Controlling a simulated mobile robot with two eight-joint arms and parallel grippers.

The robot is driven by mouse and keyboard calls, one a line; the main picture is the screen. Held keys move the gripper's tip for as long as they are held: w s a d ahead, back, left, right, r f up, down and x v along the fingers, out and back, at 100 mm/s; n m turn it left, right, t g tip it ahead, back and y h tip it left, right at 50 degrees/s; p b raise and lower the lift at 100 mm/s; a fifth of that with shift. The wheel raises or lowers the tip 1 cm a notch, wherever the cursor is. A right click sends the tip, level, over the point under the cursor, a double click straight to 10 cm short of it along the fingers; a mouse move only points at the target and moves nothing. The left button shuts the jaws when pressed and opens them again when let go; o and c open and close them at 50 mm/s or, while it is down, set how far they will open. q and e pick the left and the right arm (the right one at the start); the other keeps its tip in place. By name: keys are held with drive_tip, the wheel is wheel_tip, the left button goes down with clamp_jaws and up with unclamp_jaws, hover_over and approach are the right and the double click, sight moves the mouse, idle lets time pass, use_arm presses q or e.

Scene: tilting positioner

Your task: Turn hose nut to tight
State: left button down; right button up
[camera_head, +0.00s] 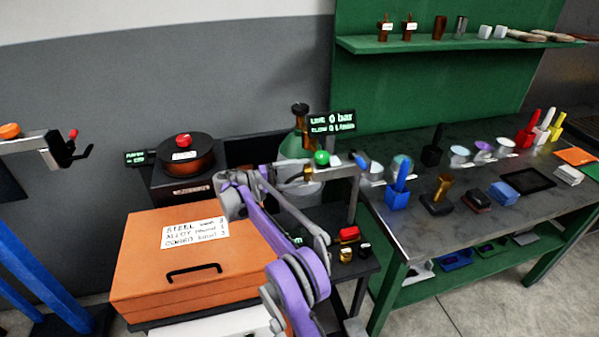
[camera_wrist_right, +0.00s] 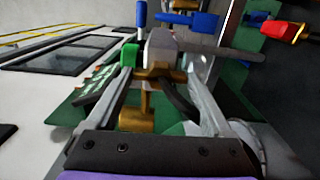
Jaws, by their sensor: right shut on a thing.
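My right gripper (camera_wrist_right: 160,78) reaches forward in the wrist view, with one finger on each side of a brass piece, which I take to be the hose nut (camera_wrist_right: 153,74). The gripper is shut on it. A brass stem and block (camera_wrist_right: 136,119) show between the fingers, below the nut. In the head view a small brass part (camera_head: 308,173) shows beside the green knob (camera_head: 322,158), beyond my purple right arm. The finger contact is too small to make out there. A dark hose (camera_wrist_right: 178,100) runs close by the right finger. My left gripper is in neither view.
A green gas cylinder (camera_head: 296,146) with a brass valve stands behind, beside a lit readout (camera_head: 332,122). An orange case (camera_head: 170,285) lies at left, near a black pot (camera_head: 186,156). The workbench (camera_head: 420,215) at right holds several tools.

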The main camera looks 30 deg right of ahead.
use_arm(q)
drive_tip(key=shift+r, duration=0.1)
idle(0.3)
use_arm(e)
drive_tip(key=o, duration=1.1)
drive_tip(key=shift+o, duration=0.2)
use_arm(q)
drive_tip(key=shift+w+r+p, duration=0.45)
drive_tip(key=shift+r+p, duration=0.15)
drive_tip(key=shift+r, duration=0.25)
use_arm(e)
drive_tip(key=v, duration=1.1)
drive_tip(key=shift+s, duration=0.1)
